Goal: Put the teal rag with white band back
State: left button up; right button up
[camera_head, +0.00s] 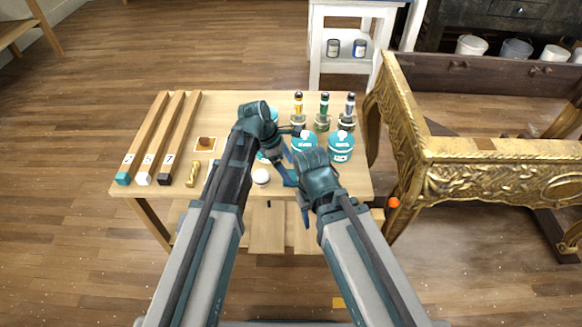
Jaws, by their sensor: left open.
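I cannot make out a teal rag with a white band; my arms hide part of the bench (216,113). My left gripper (291,144) is open above the middle of the bench, near the teal tubs, with nothing visible in it. My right gripper (290,178) is just in front of it, over the bench's front part. Its fingers are too small and overlapped to read.
Teal labelled tubs (341,148) and several small bottles (324,108) stand behind the grippers. Three wooden bars (150,135) and a brass piece (193,174) lie left. A white ball (261,177) is near my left forearm. A gilt console (480,150) stands close right.

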pick_arm(q)
jog(key=p+v, duration=0.8)
jog(key=v, duration=0.2)
jog(key=shift+s+f, duration=0.1)
jog(key=shift+f, duration=0.05)
jog(key=s+a+f+m+y, duration=0.2)
jog(key=s+a+m+y, duration=0.2)
jog(key=s+a+m, duration=1.1)
jog(key=s+d+r+m+y+p, duration=0.1)
jog(key=d+r+m+p, duration=0.5)
jog(key=d, duration=0.8)
notch_tip(320, 180, up, 3)
jog(key=shift+s+f+m+y+p, duration=0.15)
jog(key=shift+s+m+y+p, duration=0.2)
jog(key=shift+p, duration=0.75)
